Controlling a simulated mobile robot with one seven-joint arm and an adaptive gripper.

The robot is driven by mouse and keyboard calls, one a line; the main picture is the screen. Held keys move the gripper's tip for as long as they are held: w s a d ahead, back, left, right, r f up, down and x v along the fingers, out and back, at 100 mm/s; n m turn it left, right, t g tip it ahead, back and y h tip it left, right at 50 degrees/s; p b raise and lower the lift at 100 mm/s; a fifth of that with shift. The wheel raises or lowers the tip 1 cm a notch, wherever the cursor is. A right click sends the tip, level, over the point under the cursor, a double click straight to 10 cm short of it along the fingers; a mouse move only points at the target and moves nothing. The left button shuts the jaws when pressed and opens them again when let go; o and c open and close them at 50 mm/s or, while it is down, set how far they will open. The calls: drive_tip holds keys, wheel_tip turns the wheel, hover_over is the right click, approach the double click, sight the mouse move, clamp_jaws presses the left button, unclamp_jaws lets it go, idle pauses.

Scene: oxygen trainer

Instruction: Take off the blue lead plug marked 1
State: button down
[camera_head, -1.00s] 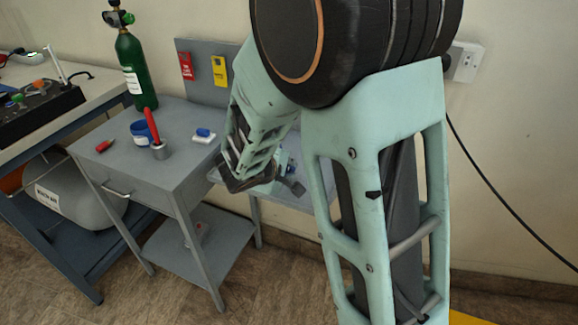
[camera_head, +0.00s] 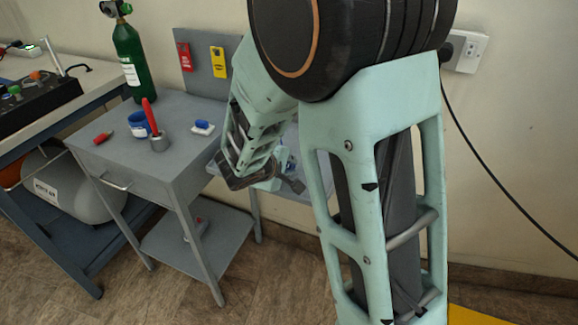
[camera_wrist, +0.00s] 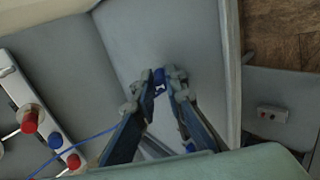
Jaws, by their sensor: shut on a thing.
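In the wrist view, my gripper (camera_wrist: 162,88) is shut on a small blue plug (camera_wrist: 158,77), which shows between the fingertips above a grey surface. Any number on the plug is too small to read. A thin blue lead (camera_wrist: 92,136) runs from behind the left finger toward the lower left. A pale panel (camera_wrist: 38,107) at the left carries red and blue knob-like parts, apart from the fingertips. In the head view, my gripper (camera_head: 262,184) is low over a grey surface beside the cart, and the plug cannot be made out there.
A grey cart (camera_head: 120,160) holds a blue cup (camera_head: 139,124), a metal holder with a red stick (camera_head: 151,118) and a blue-and-white block (camera_head: 203,127). A green cylinder (camera_head: 130,60) stands behind. A wall socket (camera_head: 468,52) is at upper right.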

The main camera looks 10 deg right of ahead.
drive_tip(key=shift+f, duration=0.15)
drive_tip(key=c, duration=1.9)
unclamp_jaws()
drive_tip(key=v, duration=1.2)
